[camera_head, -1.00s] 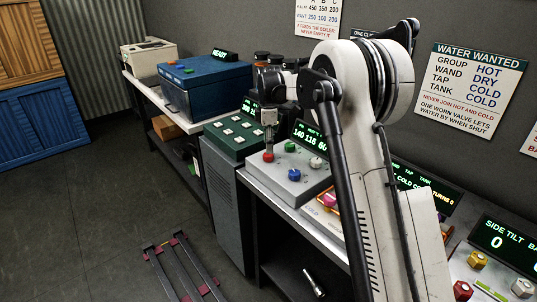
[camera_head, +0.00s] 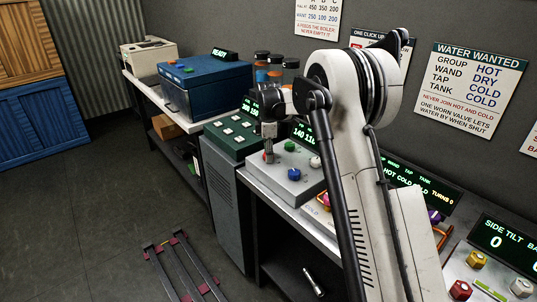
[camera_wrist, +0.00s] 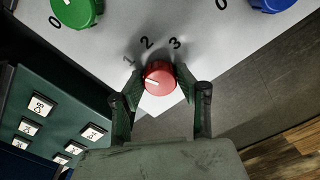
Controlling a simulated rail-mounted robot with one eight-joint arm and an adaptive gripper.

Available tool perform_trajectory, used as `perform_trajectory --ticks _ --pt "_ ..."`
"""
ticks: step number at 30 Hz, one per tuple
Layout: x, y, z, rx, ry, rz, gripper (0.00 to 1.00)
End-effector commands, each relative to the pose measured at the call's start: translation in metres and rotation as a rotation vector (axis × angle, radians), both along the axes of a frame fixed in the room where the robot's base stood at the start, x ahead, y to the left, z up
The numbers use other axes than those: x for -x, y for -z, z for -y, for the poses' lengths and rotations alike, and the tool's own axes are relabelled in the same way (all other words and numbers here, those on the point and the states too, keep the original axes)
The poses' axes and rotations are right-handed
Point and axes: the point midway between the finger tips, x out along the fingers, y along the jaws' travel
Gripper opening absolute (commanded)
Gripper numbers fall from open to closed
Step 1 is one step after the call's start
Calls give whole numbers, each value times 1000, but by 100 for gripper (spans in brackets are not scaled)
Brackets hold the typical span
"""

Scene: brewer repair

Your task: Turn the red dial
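The red dial (camera_wrist: 160,78) is a round knob with a pale pointer line on the panel, with the numbers 1, 2 and 3 around it. Its line points left, roughly toward the 1. My gripper (camera_wrist: 160,80) has one finger on each side of the dial, and both fingertips appear to touch its sides. In the head view my gripper (camera_head: 269,157) points straight down onto the grey panel (camera_head: 290,190), hiding most of the dial.
A green dial (camera_wrist: 77,10) and a blue dial (camera_wrist: 270,3) are on the same panel, apart from my fingers. A dark green button box (camera_wrist: 50,120) stands to the left. Canisters (camera_head: 275,66) stand behind the arm.

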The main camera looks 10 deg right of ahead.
Motion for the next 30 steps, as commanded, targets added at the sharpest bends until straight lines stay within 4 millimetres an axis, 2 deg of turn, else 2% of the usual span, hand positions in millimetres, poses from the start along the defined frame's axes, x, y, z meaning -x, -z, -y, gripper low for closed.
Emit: perform_trajectory --ticks 2,14,30 --pt "0 0 0 0 0 0 5" --pt "0 1 0 0 82 0 5" --pt "0 1 0 0 545 0 5"
